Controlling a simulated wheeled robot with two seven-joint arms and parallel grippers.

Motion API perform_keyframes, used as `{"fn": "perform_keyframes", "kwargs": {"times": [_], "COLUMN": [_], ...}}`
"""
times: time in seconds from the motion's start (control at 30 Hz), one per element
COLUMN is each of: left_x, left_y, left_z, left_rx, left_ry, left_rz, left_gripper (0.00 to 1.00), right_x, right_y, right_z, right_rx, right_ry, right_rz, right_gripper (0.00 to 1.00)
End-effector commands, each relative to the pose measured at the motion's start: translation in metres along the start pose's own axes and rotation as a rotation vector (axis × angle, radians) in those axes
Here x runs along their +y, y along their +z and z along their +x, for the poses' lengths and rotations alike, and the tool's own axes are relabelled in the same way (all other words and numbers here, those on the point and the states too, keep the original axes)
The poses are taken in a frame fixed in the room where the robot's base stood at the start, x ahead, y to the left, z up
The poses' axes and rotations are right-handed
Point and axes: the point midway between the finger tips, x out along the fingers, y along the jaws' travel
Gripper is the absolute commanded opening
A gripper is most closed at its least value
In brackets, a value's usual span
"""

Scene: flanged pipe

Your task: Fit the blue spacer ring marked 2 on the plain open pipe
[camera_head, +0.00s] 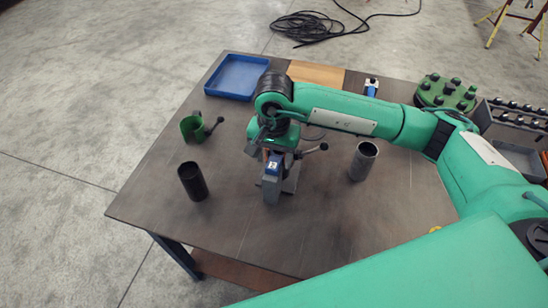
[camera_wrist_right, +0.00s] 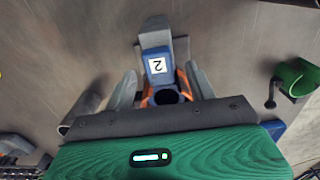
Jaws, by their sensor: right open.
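The blue spacer ring (camera_wrist_right: 158,77) shows a white label with a 2 and a dark round opening in the right wrist view. It also shows under my right gripper in the head view (camera_head: 272,167), at a grey stand (camera_head: 270,190). My right gripper (camera_wrist_right: 163,88) is open, with one finger on each side of the ring; I cannot tell whether they touch it. Two open-topped pipes stand upright: a grey one (camera_head: 363,161) to the right and a black one (camera_head: 193,182) to the left. My left gripper is out of view.
A blue tray (camera_head: 210,84) lies at the back left. A green clamp-like part with a dark handle (camera_head: 193,128) stands at the left. A green round part with black knobs (camera_head: 445,94) is at the back right. The table's front left (camera_head: 150,205) is clear.

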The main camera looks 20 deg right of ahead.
Motion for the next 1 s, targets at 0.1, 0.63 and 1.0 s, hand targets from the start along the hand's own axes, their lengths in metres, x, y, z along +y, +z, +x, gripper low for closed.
{"fn": "perform_keyframes", "kwargs": {"times": [0.1,0.63,1.0], "left_x": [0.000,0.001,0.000], "left_y": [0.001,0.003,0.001], "left_z": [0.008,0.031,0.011], "left_rx": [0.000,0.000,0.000], "left_ry": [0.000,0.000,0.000], "left_rz": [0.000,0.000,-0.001], "left_gripper": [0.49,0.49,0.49], "right_x": [-0.001,-0.001,0.000], "right_y": [-0.001,0.000,0.000], "right_z": [-0.018,-0.118,-0.177], "right_rx": [0.005,0.003,0.003], "right_ry": [-0.004,-0.002,-0.001], "right_rz": [0.000,0.000,0.000], "right_gripper": [0.56,0.56,0.56]}}
